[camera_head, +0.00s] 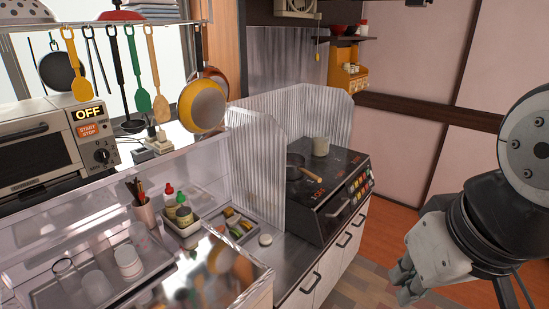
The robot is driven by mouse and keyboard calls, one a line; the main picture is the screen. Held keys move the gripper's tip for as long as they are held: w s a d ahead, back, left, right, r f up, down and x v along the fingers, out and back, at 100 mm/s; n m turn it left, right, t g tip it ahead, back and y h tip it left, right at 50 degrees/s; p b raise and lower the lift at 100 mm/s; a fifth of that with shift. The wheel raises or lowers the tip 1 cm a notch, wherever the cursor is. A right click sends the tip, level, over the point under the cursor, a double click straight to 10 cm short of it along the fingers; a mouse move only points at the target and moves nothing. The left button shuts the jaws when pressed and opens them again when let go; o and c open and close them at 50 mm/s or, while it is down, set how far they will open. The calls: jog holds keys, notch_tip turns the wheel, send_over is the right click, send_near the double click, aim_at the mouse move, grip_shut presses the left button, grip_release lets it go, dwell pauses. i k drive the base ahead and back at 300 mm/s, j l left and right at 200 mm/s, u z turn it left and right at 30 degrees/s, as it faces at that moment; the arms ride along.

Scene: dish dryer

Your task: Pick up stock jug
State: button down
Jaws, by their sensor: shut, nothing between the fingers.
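I cannot tell for sure which thing is the stock jug. Pale cups (128,262) and a round-rimmed item (63,267) are in the tray at the lower left. My gripper (404,284) hangs at the right over the floor, shut and empty. It is well apart from the stove and the counter.
A ribbed splash guard (258,170) stands between stove and sink area. Utensils and pans (202,106) hang from a rail above the counter. A toaster oven (50,140) is at left. Floor at right is clear.

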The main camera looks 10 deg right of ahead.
aim_at(320, 144)
jog(key=i+l+u, duration=0.15)
jog(key=i+l, duration=0.15)
jog(key=i+l+u, duration=0.15)
jog(key=l, duration=0.25)
jog(key=i+l+u, duration=0.1)
jog(key=i+l, duration=0.25)
jog(key=i+l+u, duration=0.15)
jog(key=l, duration=0.35)
jog(key=i+l+u, duration=0.15)
jog(key=l, duration=0.3)
jog(key=i+l+u, duration=0.15)
jog(key=i+l, duration=0.15)
jog(key=l, duration=0.2)
jog(key=i+l+u, duration=0.15)
jog(key=l, duration=0.3)
jog(key=i+l+u, duration=0.15)
jog(key=l, duration=0.35)
